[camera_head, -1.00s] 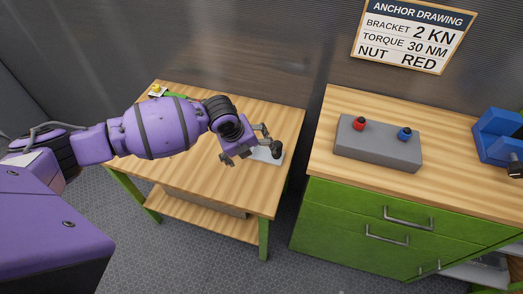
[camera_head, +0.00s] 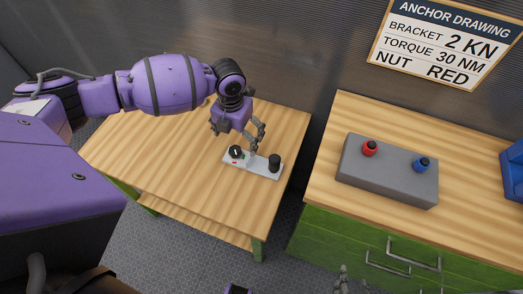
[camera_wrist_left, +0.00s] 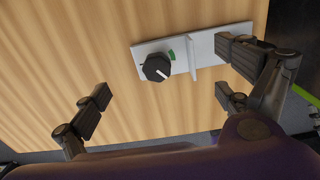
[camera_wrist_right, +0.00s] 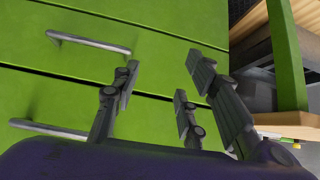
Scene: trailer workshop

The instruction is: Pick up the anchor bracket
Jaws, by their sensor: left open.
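I cannot make out an anchor bracket with certainty. A pale plate (camera_head: 262,169) lies on the left wooden table, with a black dial (camera_head: 236,152) at its left end and a black cylinder (camera_head: 274,163) at its right. In the left wrist view the plate (camera_wrist_left: 206,48) has a small upright rib and a dial (camera_wrist_left: 156,67) beside a green mark. My left gripper (camera_head: 236,138) is open and empty just above and behind the dial end. My right gripper (camera_wrist_right: 158,92) is open and empty in front of green drawers.
A grey block (camera_head: 385,180) with a red knob (camera_head: 370,148) and a blue knob (camera_head: 421,164) sits on the right bench. A blue object (camera_head: 513,172) is cut off at the right edge. A wall sign (camera_head: 445,40) reads bracket 2 kN, torque 30 Nm, nut red. The left table's front is clear.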

